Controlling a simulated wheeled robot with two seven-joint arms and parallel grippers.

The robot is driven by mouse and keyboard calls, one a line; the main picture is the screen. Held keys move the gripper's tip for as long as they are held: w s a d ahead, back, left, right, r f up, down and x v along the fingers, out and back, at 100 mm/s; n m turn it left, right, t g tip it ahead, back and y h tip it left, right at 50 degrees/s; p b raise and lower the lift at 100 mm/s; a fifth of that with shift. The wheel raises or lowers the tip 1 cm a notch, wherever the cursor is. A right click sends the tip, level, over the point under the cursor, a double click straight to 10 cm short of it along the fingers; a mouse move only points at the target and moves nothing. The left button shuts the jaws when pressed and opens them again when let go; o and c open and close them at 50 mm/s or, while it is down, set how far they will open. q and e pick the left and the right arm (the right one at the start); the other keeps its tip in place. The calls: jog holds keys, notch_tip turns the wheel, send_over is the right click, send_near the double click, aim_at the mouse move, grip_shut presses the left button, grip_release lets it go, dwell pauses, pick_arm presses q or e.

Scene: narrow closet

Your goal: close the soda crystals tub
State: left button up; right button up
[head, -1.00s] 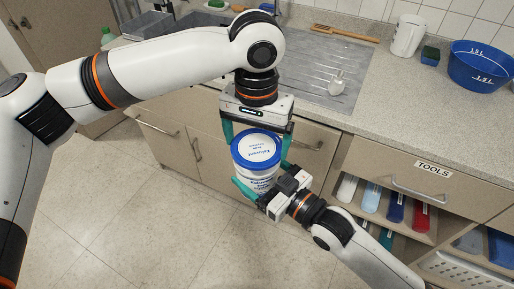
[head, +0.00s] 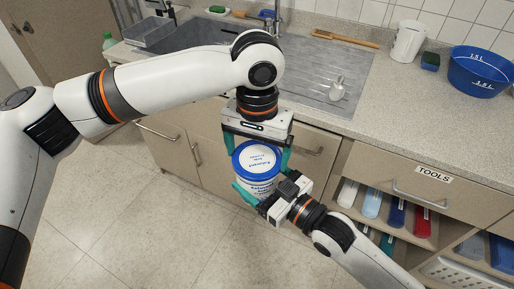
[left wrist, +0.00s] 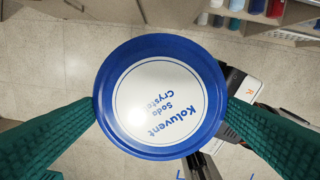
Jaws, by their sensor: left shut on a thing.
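The soda crystals tub (head: 258,187) is white with blue print and stands upright in the air in front of the counter. Its round blue-rimmed white lid (head: 257,161) sits on top; it fills the middle of the left wrist view (left wrist: 160,98). My left gripper (head: 257,151) comes from above and is shut on the lid, one teal finger on each side of the rim. My right gripper (head: 262,189) comes from the lower right and is around the tub's body, seemingly closed on it; its far finger is mostly hidden. I cannot tell if the lid is fully seated.
Behind is a counter with a sink (head: 185,38), a white jug (head: 408,41) and a blue basin (head: 481,72). A drawer labelled TOOLS (head: 425,185) and open shelves are at the right. The floor at the lower left is clear.

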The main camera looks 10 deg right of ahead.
pick_arm(q)
jog(key=shift+f, duration=0.65)
jog(key=o, duration=0.6)
jog(key=shift+o, duration=0.2)
notch_tip(320, 180, up, 12)
dwell(0.6)
